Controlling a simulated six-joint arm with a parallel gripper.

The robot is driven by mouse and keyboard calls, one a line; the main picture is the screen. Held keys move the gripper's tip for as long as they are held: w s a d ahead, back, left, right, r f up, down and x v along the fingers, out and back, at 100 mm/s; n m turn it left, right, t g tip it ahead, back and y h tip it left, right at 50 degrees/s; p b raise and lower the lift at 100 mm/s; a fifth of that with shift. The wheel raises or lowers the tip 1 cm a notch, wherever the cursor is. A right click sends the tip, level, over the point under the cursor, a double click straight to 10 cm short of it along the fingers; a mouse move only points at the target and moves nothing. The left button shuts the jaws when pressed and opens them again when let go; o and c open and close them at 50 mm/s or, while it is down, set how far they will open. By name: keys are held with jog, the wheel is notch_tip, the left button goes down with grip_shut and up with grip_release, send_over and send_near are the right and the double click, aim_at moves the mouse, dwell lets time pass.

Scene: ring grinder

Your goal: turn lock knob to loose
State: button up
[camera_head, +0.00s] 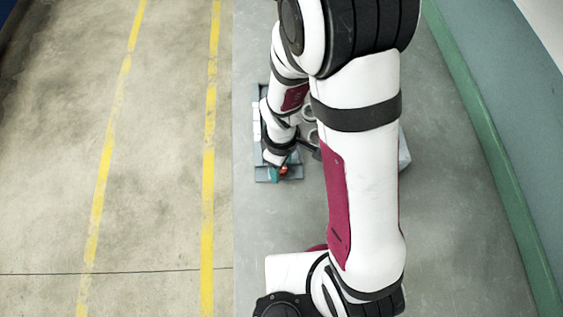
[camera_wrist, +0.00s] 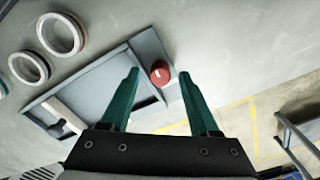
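The lock knob (camera_wrist: 160,72) is a round red knob with a white mark on its face, at the corner of a grey fixture plate (camera_wrist: 97,83). In the wrist view my gripper (camera_wrist: 158,76) is open, with one green finger on each side of the knob and a gap on both sides. I cannot tell whether the fingertips are level with the knob. In the head view the red knob (camera_head: 283,170) shows small beside the green fingers, at the front end of the grey fixture (camera_head: 264,178). My arm hides much of the fixture there.
Several rings lie left of the fixture in the wrist view, including a brown-edged ring (camera_wrist: 60,35) and a dark-edged ring (camera_wrist: 29,67). A pale block (camera_head: 404,150) is partly hidden behind my arm. A metal rail (camera_wrist: 295,135) shows at lower right. The grey surface around is mostly clear.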

notch_tip(320, 180, up, 16)
jog(key=s+d+r+m+y, duration=0.1)
jog(key=s+d+m, duration=0.1)
jog(key=s+m, duration=0.5)
jog(key=s+d+r+m, duration=0.2)
jog(key=s+m, duration=0.5)
jog(key=m, duration=0.3)
jog(key=shift+r+y, duration=0.2)
jog(key=shift+y, duration=0.2)
